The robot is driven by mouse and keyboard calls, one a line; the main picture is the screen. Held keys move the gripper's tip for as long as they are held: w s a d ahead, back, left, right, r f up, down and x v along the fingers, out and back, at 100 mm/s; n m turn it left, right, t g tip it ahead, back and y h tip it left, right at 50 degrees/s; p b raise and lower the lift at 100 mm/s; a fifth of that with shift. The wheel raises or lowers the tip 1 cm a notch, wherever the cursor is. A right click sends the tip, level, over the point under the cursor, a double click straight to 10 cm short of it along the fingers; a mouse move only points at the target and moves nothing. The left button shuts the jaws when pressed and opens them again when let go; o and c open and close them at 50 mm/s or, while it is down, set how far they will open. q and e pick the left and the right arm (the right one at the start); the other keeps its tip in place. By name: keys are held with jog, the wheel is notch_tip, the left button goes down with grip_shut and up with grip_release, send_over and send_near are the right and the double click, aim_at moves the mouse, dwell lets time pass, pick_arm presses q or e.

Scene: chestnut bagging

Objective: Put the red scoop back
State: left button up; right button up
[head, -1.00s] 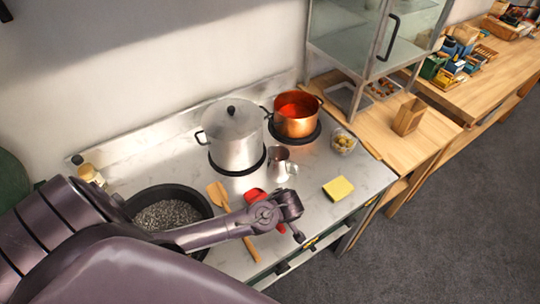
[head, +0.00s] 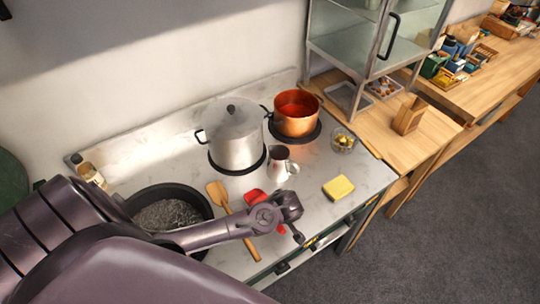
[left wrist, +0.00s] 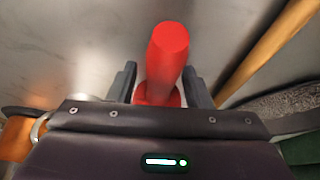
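The red scoop (head: 253,195) lies on the pale stove counter, partly hidden under my left arm; a second bit of red shows just below the wrist. In the left wrist view its red handle (left wrist: 167,55) stands between the two dark fingers of my left gripper (left wrist: 160,82). A narrow gap seems to show on the left side of the handle, so the fingers look open around it. In the head view my forearm and wrist cover most of the grasp. My right gripper is not in view.
A wooden spatula (head: 222,196) lies just left of the scoop. A dark pan (head: 207,205) sits under my arm. A metal cup (head: 280,163), steel pot (head: 232,142), copper pot (head: 297,120), glass bowl (head: 343,141) and yellow sponge (head: 338,187) stand around.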

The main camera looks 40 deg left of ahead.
pick_arm(q)
jog(key=b+v, duration=0.2)
jog(key=v, duration=0.5)
jog(key=shift+d+r, duration=0.15)
jog(key=shift+r, duration=0.2)
jog(key=shift+s, duration=0.1)
